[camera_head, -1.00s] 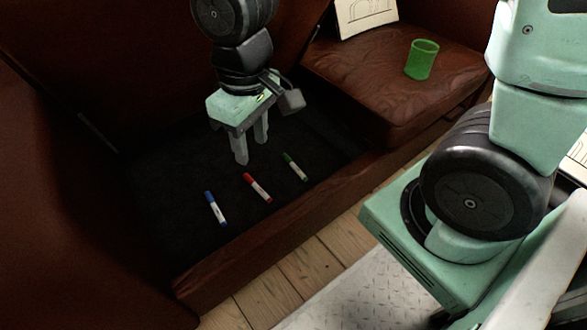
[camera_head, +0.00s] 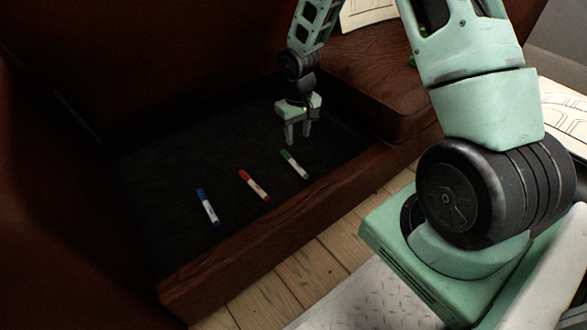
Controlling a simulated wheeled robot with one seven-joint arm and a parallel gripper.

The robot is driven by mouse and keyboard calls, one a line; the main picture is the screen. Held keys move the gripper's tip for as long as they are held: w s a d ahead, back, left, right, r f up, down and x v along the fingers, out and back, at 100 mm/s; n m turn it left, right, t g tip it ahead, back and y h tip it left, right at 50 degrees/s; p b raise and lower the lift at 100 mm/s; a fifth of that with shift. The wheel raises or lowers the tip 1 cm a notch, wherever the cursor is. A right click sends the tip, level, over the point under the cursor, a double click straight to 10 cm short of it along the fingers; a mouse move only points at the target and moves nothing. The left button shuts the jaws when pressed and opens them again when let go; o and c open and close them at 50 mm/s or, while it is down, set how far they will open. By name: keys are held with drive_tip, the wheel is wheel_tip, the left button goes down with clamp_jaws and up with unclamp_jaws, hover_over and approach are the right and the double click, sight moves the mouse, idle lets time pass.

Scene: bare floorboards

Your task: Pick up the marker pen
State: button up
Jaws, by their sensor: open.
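Three marker pens lie apart in a row on the dark seat bed of the brown sofa. The blue-capped marker (camera_head: 208,208) is at the left, the red-capped marker (camera_head: 254,186) in the middle, and the green-capped marker (camera_head: 295,165) at the right. Each has a white label. My gripper (camera_head: 298,142) points down with its two fingers spread and nothing between them. It shows just behind and above the green-capped marker, nearest to that one. I cannot tell its exact height over the bed.
The dark bed (camera_head: 160,190) is framed by a raised brown front edge (camera_head: 240,252) and a brown cushion block (camera_head: 395,95) at the right. A green cup (camera_head: 412,60) is mostly hidden behind my arm. Floorboards (camera_head: 305,270) lie in front. Drawn sheets are at the back and right.

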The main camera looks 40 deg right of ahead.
sight(297, 165)
wheel_tip(297, 165, down, 12)
drive_tip(key=b, duration=0.6)
drive_tip(key=shift+r, duration=0.1)
clamp_jaws()
